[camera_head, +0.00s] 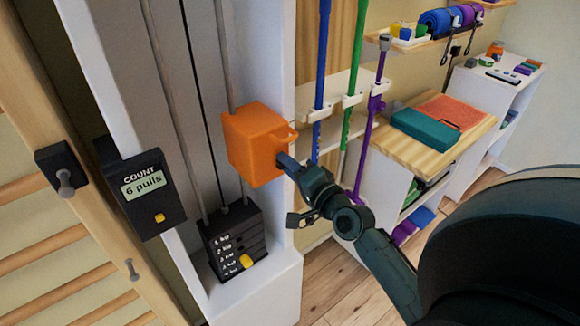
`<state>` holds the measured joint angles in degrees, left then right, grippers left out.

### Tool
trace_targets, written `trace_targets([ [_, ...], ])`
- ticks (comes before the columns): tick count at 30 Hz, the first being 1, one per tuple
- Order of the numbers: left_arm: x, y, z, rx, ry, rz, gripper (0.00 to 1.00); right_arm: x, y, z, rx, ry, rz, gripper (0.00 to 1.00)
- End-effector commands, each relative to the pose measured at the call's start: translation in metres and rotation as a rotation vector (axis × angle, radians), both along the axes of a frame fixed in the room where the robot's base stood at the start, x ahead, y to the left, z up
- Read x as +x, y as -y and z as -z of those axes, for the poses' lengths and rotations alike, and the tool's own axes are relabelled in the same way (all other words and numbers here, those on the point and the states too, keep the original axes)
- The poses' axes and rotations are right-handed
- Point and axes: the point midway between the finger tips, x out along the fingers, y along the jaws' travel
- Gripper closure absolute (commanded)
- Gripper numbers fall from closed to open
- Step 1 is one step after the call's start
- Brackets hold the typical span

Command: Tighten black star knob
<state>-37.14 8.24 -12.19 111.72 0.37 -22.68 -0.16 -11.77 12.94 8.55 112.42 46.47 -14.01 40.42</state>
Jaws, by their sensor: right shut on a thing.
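An orange block (254,145) with a small loop on its right side sits on the white pulley column. My right gripper (288,163) reaches the block's lower right side from the right. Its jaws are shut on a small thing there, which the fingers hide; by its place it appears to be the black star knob. No star shape shows clearly anywhere. My left gripper is not in view.
A counter box (148,192) reading "6 pulls" and a black weight stack (235,242) are at the column. Wooden wall bars stand left. Blue, green and purple poles (372,120) stand behind my gripper. A wooden-topped cabinet (432,150) is at right.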

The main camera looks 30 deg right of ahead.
Motion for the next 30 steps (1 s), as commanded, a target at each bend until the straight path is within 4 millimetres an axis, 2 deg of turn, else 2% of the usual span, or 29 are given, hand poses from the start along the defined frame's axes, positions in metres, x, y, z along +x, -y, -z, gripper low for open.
trace_targets([
  [15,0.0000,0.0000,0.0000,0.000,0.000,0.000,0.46,0.0001,-0.0001,-0.0002,0.451,-0.034,0.001,0.90],
  [22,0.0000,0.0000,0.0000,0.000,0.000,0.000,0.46,0.0002,-0.0002,-0.0003,0.576,-0.044,0.000,0.90],
  [30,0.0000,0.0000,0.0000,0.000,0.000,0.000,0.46,0.0000,0.0002,-0.0003,0.642,-0.049,0.001,0.90],
])
